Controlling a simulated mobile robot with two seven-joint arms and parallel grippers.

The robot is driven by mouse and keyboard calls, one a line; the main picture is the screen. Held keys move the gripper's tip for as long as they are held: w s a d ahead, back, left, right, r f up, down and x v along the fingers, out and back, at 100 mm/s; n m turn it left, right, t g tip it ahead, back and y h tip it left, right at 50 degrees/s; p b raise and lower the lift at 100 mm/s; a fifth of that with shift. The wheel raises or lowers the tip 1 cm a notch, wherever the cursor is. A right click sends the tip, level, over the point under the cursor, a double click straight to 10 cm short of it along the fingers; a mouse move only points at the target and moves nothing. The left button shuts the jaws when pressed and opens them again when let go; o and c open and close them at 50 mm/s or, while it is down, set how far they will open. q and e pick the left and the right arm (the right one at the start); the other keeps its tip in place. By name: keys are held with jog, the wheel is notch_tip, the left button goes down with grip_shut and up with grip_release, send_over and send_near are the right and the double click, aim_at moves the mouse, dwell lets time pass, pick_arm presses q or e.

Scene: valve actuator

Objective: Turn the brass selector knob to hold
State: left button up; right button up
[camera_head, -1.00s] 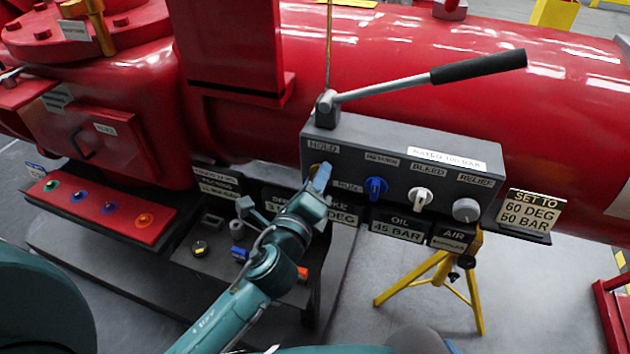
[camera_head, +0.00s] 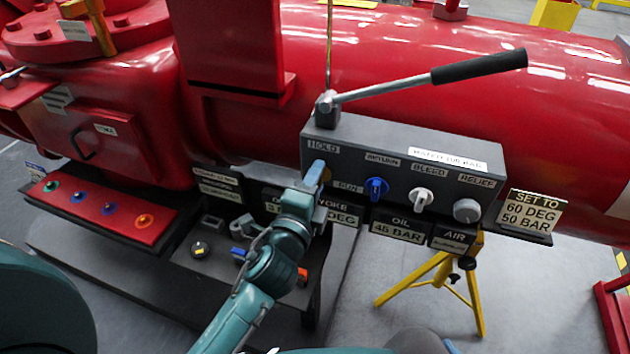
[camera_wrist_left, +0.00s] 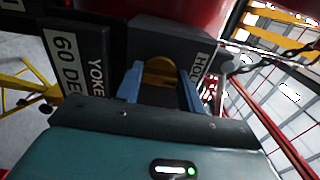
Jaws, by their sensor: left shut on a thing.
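The brass selector knob (camera_head: 326,174) is on the left end of the dark grey control box (camera_head: 400,152), below the HOLD label (camera_head: 323,147) and beside the RUN label (camera_head: 347,187). My left gripper (camera_head: 318,178) is at the knob and covers most of it in the head view. In the left wrist view the blue fingers (camera_wrist_left: 160,88) stand on either side of the brass knob (camera_wrist_left: 160,72), shut on it. The knob's pointing direction is hidden. My right gripper is not in view.
A blue knob (camera_head: 376,188), a white knob (camera_head: 422,199) and a grey round knob (camera_head: 466,210) sit to the right on the box. A lever with a black handle (camera_head: 480,66) rises above it. Gauge-label plates (camera_head: 400,226) hang below.

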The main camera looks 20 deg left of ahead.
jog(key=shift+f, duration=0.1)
pick_arm(q)
jog(key=o, duration=1)
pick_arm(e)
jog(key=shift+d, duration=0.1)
pick_arm(q)
jog(key=shift+s, duration=0.1)
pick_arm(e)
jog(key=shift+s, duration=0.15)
